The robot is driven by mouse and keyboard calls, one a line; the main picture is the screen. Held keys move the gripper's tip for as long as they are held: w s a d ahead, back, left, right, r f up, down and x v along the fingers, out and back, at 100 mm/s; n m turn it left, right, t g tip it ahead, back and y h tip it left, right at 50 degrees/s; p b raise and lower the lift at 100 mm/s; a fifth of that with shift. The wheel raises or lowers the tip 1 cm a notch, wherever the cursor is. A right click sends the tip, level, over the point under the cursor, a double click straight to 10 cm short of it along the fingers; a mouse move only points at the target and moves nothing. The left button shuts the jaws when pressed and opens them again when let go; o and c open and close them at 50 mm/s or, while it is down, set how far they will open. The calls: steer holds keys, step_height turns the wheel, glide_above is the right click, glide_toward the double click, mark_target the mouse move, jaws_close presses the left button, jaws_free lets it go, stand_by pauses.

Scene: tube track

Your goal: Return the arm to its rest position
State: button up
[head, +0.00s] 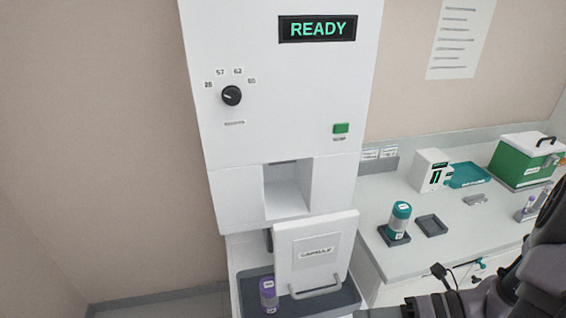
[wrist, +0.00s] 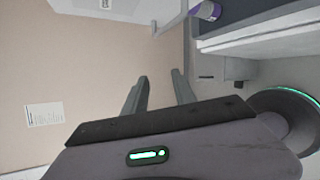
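My gripper (wrist: 160,82) shows in the wrist view with its two fingers apart and nothing between them. It points towards a beige wall and is clear of the tray and the counter. In the head view my dark arm (head: 545,255) comes in at the lower right, in front of the counter; the gripper's fingers cannot be made out there. A purple-topped capsule (head: 268,294) stands in the dark tray (head: 338,300) at the foot of the white machine (head: 270,120). It also shows at the top of the wrist view (wrist: 208,11).
The machine's display (head: 317,29) reads READY. Its white capsule door (head: 315,250) stands open over the tray. A teal capsule (head: 399,216) stands on a dark pad on the counter (head: 400,258). A green box (head: 520,160) and a small white device (head: 430,170) stand further back.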

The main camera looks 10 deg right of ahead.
steer(key=s+a+r+n+h+b, duration=0.1)
steer(key=a+n, duration=0.4)
steer(key=n, duration=0.5)
steer(key=a+r+n+h+b, duration=0.4)
steer(key=a+n+h, duration=0.1)
steer(key=n, duration=0.6)
steer(key=s+a+r+n+h+b, duration=0.1)
steer(key=a+n+h, duration=0.3)
steer(key=n, duration=0.7)
steer(key=shift+s+a+r+t+b, duration=0.4)
steer(key=shift+a+r+b, duration=0.4)
steer(key=shift+a+r, duration=0.15)
